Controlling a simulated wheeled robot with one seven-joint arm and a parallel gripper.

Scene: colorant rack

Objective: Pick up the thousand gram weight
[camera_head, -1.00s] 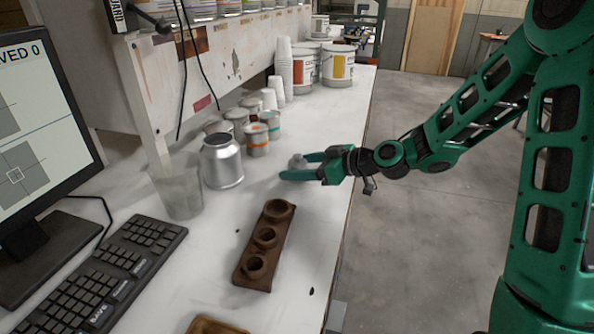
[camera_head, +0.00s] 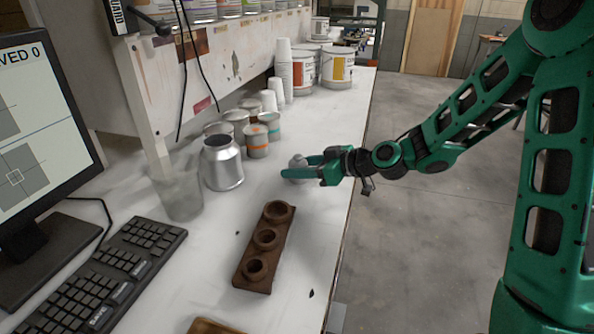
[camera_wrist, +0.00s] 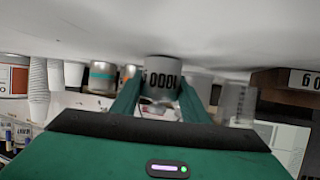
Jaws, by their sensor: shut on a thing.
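The thousand gram weight (camera_wrist: 161,76) is a pale grey cylinder marked "1000 G", shown upside down in the wrist view. It sits between the fingers of my gripper (camera_wrist: 158,100). In the head view the weight (camera_head: 298,161) shows only in part, its top above the green fingers of my gripper (camera_head: 300,172). The gripper is shut on it, at or just above the white counter; I cannot tell whether its base touches. The brown weight holder (camera_head: 265,240) with three round recesses lies in front of the gripper, to the left.
A silver can (camera_head: 222,165) stands left of the gripper, with several small paint cans (camera_head: 256,141) behind it. A clear beaker (camera_head: 178,192), keyboard (camera_head: 100,272) and monitor (camera_head: 40,140) fill the left. The counter's right edge is close to the gripper.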

